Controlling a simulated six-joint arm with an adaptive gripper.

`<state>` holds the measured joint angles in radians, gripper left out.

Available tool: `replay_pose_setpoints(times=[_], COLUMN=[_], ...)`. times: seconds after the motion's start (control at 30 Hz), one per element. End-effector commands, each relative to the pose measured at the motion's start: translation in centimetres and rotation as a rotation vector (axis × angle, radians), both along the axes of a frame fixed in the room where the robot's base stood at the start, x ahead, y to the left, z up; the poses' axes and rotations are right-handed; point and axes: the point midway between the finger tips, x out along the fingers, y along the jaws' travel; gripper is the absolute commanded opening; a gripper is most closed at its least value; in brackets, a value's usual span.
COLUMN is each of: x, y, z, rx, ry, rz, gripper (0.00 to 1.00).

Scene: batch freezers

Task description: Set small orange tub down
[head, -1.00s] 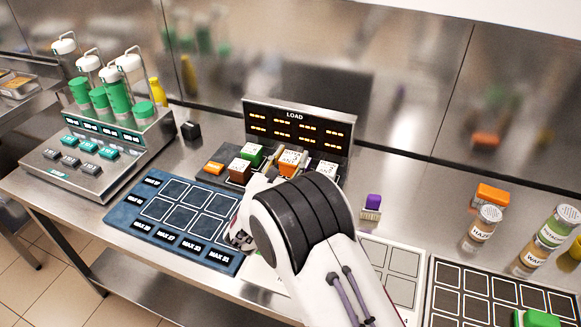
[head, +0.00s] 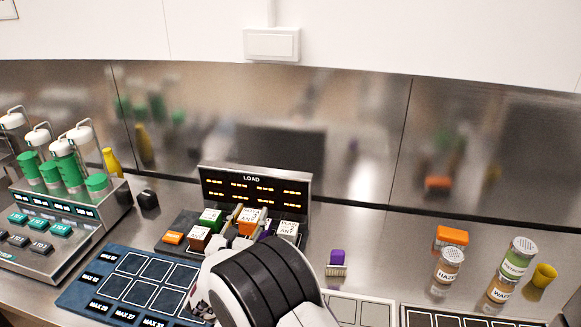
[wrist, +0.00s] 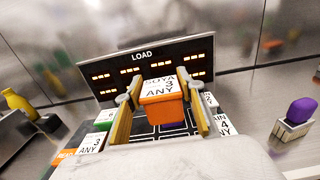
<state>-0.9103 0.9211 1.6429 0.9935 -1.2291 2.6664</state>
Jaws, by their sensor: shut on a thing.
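The small orange tub (wrist: 163,115) has a white lid reading "SOYA 3 ANY". My gripper (wrist: 160,96) is shut on it, with one yellow finger on each side. In the head view the tub (head: 250,227) is in front of the LOAD panel (head: 254,190), among other tubs on the dark load pad (head: 172,247). Part of something purple shows just under the tub in the wrist view. I cannot tell whether the tub's base touches anything. My arm hides much of the pad in the head view.
Green (head: 210,226), dark red (head: 199,244) and white-lidded (head: 287,230) tubs stand close around. A blue mat (head: 93,290) with empty squares lies at left. A purple-handled brush (head: 337,257) and labelled jars (head: 448,272) stand at right.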

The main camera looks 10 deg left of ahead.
Motion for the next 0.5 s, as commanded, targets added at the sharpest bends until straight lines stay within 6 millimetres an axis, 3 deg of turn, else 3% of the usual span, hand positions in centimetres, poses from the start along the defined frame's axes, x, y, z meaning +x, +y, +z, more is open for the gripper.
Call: replay_pose_setpoints(times=[0.27, 0.5], x=[-0.1, -1.2], y=[0.9, 2.6], z=[-1.0, -3.8], rx=[-0.002, -0.003], ry=[0.001, 0.001], rz=[0.034, 0.134], gripper=[0.15, 0.15])
